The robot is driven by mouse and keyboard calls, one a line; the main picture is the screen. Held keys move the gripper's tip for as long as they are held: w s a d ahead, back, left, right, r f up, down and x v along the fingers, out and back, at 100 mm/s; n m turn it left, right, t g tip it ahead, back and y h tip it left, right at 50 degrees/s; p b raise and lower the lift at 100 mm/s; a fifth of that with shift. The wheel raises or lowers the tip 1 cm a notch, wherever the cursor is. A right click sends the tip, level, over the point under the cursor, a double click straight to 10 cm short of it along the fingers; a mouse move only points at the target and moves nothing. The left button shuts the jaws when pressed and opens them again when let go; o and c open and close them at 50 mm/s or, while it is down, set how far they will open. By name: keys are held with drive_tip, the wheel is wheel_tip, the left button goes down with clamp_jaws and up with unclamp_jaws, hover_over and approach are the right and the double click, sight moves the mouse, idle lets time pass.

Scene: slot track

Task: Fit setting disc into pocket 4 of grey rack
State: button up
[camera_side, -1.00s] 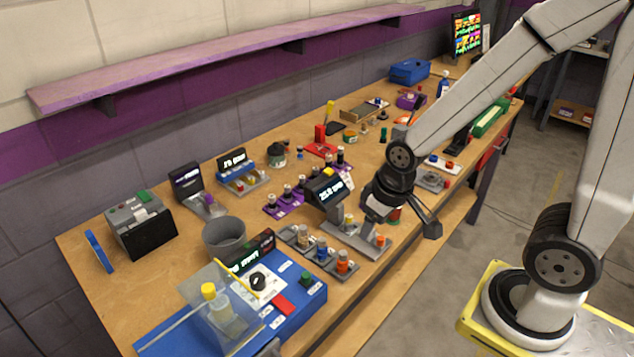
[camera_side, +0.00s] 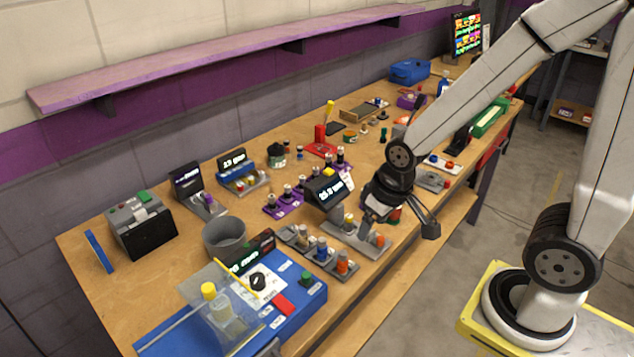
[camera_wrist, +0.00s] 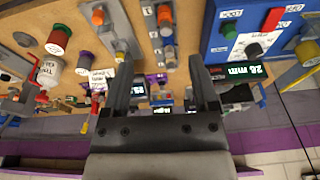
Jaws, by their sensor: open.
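The grey rack (camera_side: 338,268) lies near the front edge of the bench and holds several small cylinders with orange, blue and brown tops. It also shows in the wrist view (camera_wrist: 153,42), ahead of and between my fingertips. I cannot single out the setting disc or read which pocket is number 4. My gripper (camera_side: 374,213) is over the grey display stand just right of the rack in the side view. In the wrist view my gripper (camera_wrist: 157,70) has its two dark fingers wide apart with nothing held between them.
The grey display stand (camera_side: 365,243) carries an orange knob and a yellow-topped piece. A blue panel (camera_side: 305,296) with a clear guard stands left of the rack, and a grey cup (camera_side: 224,238) is behind it. A purple rack (camera_side: 272,210) of several pieces lies farther back.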

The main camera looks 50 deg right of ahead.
drive_tip(key=m, duration=0.2)
drive_tip(key=m+t+y, duration=0.2)
drive_tip(key=m, duration=2.7)
hover_over(351, 216)
drive_tip(key=s+d, duration=0.1)
drive_tip(key=s, duration=0.1)
wheel_tip(351, 216, down, 8)
drive_tip(key=shift+s+d+r, duration=0.15)
drive_tip(key=shift+x, duration=1.3)
drive_tip(key=shift+g, duration=0.3)
drive_tip(key=shift+x, duration=2.6)
